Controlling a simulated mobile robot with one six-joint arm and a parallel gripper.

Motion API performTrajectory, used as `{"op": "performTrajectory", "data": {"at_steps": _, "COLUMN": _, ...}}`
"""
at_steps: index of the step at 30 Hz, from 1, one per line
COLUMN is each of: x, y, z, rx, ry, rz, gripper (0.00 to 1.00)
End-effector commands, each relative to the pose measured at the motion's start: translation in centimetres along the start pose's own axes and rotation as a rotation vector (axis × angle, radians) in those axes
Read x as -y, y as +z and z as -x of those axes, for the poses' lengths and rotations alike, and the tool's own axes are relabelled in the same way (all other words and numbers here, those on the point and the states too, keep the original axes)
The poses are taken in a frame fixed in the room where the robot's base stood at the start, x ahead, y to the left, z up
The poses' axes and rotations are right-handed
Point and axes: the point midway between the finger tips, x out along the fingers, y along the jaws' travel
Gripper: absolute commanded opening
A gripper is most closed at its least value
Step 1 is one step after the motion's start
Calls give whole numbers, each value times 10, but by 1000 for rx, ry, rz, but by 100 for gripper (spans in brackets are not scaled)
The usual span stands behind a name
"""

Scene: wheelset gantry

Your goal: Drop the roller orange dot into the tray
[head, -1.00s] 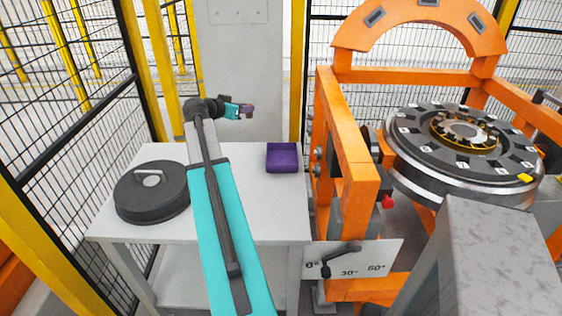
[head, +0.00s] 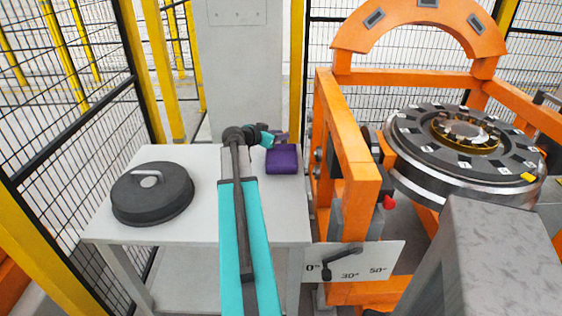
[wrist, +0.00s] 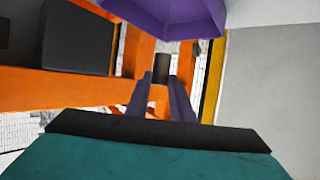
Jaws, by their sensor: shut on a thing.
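The tray is a small purple box (head: 282,160) at the right side of the grey table. It also shows at the top of the wrist view (wrist: 175,20). My gripper (head: 281,137) is at the tray's far edge in the head view, seemingly above table height. In the wrist view my gripper's two purple fingers (wrist: 161,88) are shut on a small dark roller (wrist: 161,68). No orange dot shows on the roller from here. My arm hides part of the table, and the roller cannot be made out in the head view.
A round black lid (head: 152,193) with a light handle lies on the table (head: 205,225) at left. An orange gantry frame (head: 345,130) stands close right of the tray, holding a wheel-like ring (head: 462,145). A grey column (head: 240,70) stands behind the table.

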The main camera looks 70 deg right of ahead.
Motion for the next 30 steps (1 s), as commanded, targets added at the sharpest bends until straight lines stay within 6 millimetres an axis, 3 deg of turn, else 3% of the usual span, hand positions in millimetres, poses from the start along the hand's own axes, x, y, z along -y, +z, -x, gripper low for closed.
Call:
{"op": "performTrajectory", "data": {"at_steps": 8, "x": 1, "y": 8, "z": -3, "rx": 0, "ry": -1, "rz": 0, "gripper": 0}}
{"op": "performTrajectory", "data": {"at_steps": 21, "x": 1, "y": 43, "z": -17, "rx": 0, "ry": -1, "rz": 1, "gripper": 0}}
{"op": "performTrajectory", "data": {"at_steps": 30, "x": 2, "y": 55, "z": -21, "rx": -1, "ry": -3, "rz": 1, "gripper": 0}}
